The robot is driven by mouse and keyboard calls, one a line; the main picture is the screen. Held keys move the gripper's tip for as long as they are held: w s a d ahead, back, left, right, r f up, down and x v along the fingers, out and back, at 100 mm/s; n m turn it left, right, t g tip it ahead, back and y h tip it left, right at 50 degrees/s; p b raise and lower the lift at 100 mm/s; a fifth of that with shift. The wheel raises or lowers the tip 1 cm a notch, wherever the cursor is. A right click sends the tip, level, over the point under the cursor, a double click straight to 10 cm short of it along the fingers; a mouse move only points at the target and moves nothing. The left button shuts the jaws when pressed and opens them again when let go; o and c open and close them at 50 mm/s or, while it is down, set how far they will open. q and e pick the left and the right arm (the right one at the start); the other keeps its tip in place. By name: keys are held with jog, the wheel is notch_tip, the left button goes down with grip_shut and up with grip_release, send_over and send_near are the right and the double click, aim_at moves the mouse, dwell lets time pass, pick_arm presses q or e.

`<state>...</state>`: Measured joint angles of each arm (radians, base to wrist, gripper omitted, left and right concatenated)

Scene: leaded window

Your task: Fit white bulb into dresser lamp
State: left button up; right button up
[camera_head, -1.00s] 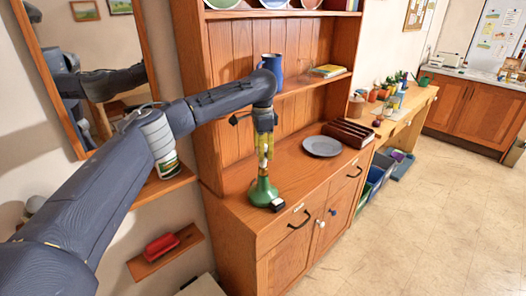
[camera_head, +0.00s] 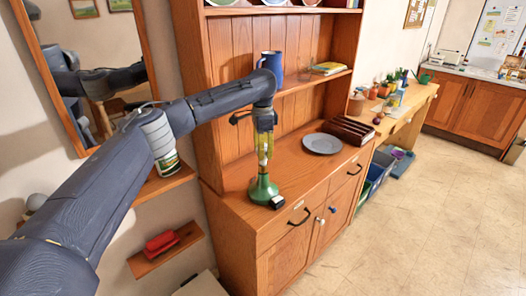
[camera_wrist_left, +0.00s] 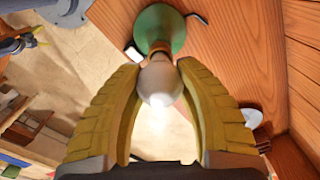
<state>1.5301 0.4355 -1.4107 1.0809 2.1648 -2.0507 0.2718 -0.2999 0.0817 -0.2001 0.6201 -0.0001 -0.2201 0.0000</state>
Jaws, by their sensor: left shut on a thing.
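The dresser lamp has a round green base (camera_head: 263,189) and stands on the wooden dresser top near its left end. My left gripper (camera_head: 264,159) is directly above it, pointing down, with yellow fingers. In the left wrist view the yellow fingers (camera_wrist_left: 160,85) are shut on the white bulb (camera_wrist_left: 158,84), one on each side. The bulb's far end meets the brown neck of the lamp, above the green base (camera_wrist_left: 160,28). I cannot tell whether it is seated in the socket. My right gripper is not in view.
A grey plate (camera_head: 322,144) and a dark wooden rack (camera_head: 348,131) stand to the right on the dresser top (camera_head: 236,203). A blue mug (camera_head: 271,66) sits on the shelf above. A small black and white piece (camera_head: 277,202) is beside the lamp base.

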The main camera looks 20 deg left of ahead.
pick_arm(q)
jog(key=shift+f, duration=0.45)
dwell(0.4)
jog(key=o, duration=1.5)
jog(key=shift+r, duration=0.1)
jog(key=shift+r, duration=4.35)
